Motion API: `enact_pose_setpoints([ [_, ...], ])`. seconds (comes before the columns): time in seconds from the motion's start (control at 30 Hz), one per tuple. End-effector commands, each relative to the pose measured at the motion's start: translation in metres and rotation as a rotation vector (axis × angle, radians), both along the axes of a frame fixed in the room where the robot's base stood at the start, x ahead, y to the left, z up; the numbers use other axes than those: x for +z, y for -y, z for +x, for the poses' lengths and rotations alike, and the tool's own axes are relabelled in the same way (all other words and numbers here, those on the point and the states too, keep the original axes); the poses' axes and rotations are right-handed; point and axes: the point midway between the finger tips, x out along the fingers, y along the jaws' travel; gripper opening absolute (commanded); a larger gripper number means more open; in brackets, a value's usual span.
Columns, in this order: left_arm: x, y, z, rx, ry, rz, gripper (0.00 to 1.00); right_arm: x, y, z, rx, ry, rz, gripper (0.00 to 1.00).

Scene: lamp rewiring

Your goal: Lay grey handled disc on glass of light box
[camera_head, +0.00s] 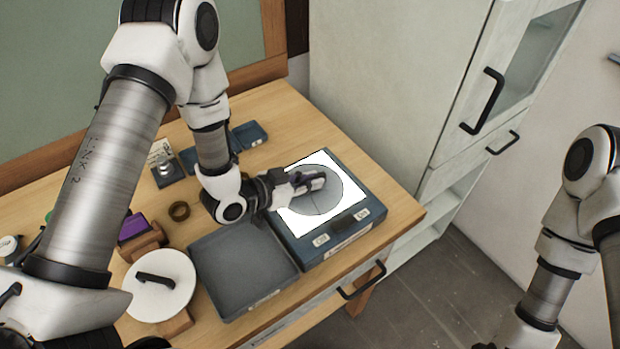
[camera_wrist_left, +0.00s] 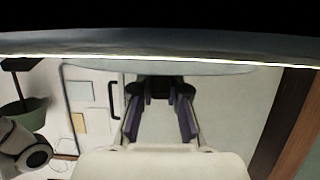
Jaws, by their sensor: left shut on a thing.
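The light box (camera_head: 291,243) stands at the right end of the table, its glass (camera_head: 326,160) glowing white. The grey handled disc (camera_head: 324,203) is over the middle of the glass, roughly flat. My left gripper (camera_head: 310,181) is above the disc and shut on its handle, which the fingers mostly hide. In the left wrist view, the fingers (camera_wrist_left: 159,115) reach to the disc's pale edge (camera_wrist_left: 212,68), close beside the bright glass line. I cannot tell whether the disc touches the glass. My right arm shows at the right; its gripper is out of frame.
A dark grey tray (camera_head: 240,268) stands left of the light box. A white disc with a black handle (camera_head: 161,290) rests farther left. A white cabinet (camera_head: 390,80) stands behind the table.

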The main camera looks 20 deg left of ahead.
Motion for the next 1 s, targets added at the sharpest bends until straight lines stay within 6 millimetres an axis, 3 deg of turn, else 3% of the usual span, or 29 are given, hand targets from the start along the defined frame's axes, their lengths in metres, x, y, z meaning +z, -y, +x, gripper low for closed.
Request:
enact_pose_setpoints([
  [0.03, -0.003, 0.0, 0.0, 0.0, 0.0, 0.0, 0.0, -0.003, 0.0, 0.0, 0.0, 0.0, 0.0, 0.4],
  [0.1, -0.002, 0.0, 0.0, 0.0, 0.0, 0.0, 0.32, -0.002, 0.0, 0.0, 0.0, 0.0, 0.0, 0.4],
  [0.13, -0.002, 0.0, 0.0, 0.0, 0.0, 0.0, 0.39, -0.002, 0.0, 0.0, 0.0, 0.0, 0.0, 0.4],
  [0.57, 0.004, -0.006, -0.005, 0.005, 0.0, -0.002, 0.39, -0.002, 0.0, 0.0, 0.0, 0.001, 0.0, 0.4],
  [0.8, 0.025, -0.037, -0.046, 0.008, 0.0, -0.009, 0.39, -0.013, 0.0, 0.0, 0.0, 0.0, 0.0, 0.4],
  [1.0, 0.042, -0.058, -0.072, 0.007, 0.0, -0.005, 0.39, -0.008, 0.0, 0.0, 0.0, 0.0, 0.0, 0.4],
])
